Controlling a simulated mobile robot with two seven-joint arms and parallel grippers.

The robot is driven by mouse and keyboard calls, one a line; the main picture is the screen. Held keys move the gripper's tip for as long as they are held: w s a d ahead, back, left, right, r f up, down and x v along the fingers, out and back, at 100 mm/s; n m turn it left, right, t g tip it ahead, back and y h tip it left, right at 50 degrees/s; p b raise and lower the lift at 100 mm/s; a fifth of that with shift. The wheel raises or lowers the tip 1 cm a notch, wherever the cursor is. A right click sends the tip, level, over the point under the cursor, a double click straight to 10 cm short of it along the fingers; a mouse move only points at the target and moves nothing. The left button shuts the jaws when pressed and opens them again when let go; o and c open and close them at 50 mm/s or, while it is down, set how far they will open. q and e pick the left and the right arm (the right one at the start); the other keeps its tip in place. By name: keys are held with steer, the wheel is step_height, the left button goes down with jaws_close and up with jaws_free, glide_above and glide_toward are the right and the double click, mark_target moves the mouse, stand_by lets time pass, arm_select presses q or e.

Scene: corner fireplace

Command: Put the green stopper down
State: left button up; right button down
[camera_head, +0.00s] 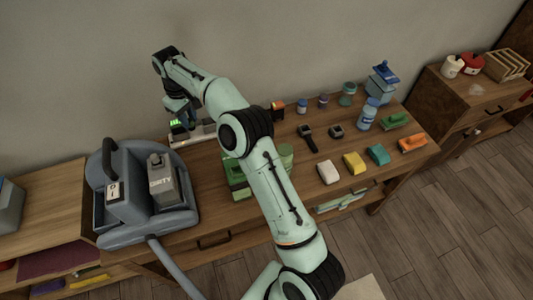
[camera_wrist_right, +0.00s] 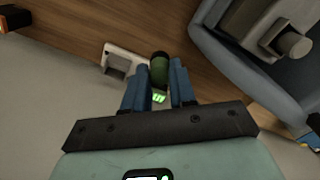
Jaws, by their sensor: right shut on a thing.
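The green stopper (camera_wrist_right: 160,72) is a small dark green cylinder with a darker end, between the blue fingers of my right gripper in the wrist view. My right gripper (camera_wrist_right: 160,86) is shut on it. In the head view my right gripper (camera_head: 180,112) is over the back left part of the wooden bench (camera_head: 215,205), near the wall. The stopper cannot be made out there. My left gripper is in neither view.
A grey caddy (camera_head: 118,215) stands to the left. A green block (camera_head: 237,183) sits beside my forearm. Jars, a bottle (camera_head: 367,115) and coloured sponges (camera_head: 354,162) fill the right side.

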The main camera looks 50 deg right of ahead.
steer(key=w+f+n, duration=0.1)
steer(key=f+n, duration=0.1)
glide_above(204, 162)
step_height(204, 162, down, 20)
steer(key=shift+d+r, duration=0.1)
stand_by(0.4)
steer(key=shift+f, duration=0.2)
steer(key=c, duration=0.9)
jaws_free()
steer(key=shift+r, duration=0.15)
step_height(204, 162, up, 12)
steer(key=shift+r, duration=0.1)
